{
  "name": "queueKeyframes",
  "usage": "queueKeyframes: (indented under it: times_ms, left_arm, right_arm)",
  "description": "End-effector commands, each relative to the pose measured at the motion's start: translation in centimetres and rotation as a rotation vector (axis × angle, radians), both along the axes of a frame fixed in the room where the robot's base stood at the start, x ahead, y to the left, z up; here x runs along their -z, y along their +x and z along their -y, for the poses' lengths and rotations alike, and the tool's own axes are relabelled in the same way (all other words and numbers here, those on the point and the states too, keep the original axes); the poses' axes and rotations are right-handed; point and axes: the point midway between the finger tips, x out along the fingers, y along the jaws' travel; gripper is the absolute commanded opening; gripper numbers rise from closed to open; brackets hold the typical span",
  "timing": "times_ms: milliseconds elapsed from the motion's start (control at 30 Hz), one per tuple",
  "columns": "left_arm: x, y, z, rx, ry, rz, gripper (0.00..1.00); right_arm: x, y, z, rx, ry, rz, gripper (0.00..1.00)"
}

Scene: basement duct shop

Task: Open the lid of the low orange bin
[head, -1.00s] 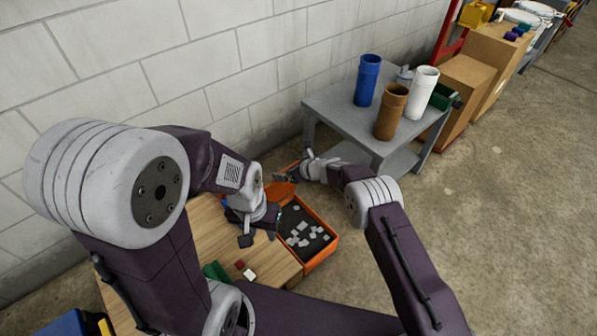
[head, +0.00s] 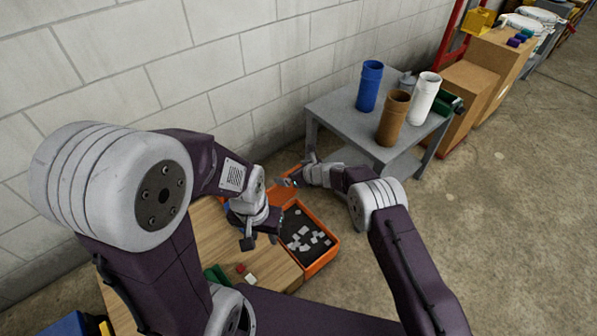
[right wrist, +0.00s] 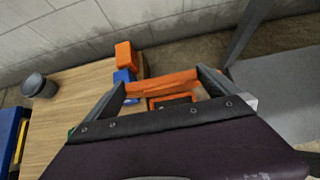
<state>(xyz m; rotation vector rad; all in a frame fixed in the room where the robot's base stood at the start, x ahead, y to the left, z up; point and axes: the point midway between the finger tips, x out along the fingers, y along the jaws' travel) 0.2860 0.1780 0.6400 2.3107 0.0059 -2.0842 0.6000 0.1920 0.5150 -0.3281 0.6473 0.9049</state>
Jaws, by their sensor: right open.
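The low orange bin (head: 325,258) stands at the right end of the wooden bench, with pale pieces visible on its dark floor. Its orange lid (head: 284,196) stands raised at the far side of the bin, partly hidden by my arms. My right gripper (head: 288,182) is open at the lid's upper part. In the right wrist view an orange strip (right wrist: 162,83), apparently the lid, shows between the spread fingers; contact cannot be told. My left gripper (head: 260,243) looks open and empty, left of the bin and above the bench.
The wooden bench (head: 265,268) carries a green item (head: 216,276) and small red and white blocks. A grey table (head: 335,110) with blue, brown and white cylinders stands behind right. The right wrist view shows orange (right wrist: 126,55) and blue blocks and a dark cup (right wrist: 38,86).

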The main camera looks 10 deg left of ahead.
Motion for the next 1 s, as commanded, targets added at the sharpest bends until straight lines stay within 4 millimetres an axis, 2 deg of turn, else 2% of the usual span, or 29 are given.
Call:
queueKeyframes:
  times_ms: [67, 500, 1000]
  left_arm:
    - [-0.6, 0.0, 0.0, 0.000, 0.000, 0.000, 0.36]
    - [-1.2, 0.0, 0.0, 0.000, 0.000, 0.000, 0.36]
    - [-1.3, 0.0, 0.0, 0.000, 0.000, 0.000, 0.36]
  right_arm:
    - [-0.9, -0.4, 0.6, 0.003, -0.001, -0.001, 1.00]
    - [-4.6, -3.0, 4.3, 0.003, -0.001, 0.003, 1.00]
    - [-5.1, -3.4, 4.8, 0.002, -0.001, 0.003, 1.00]
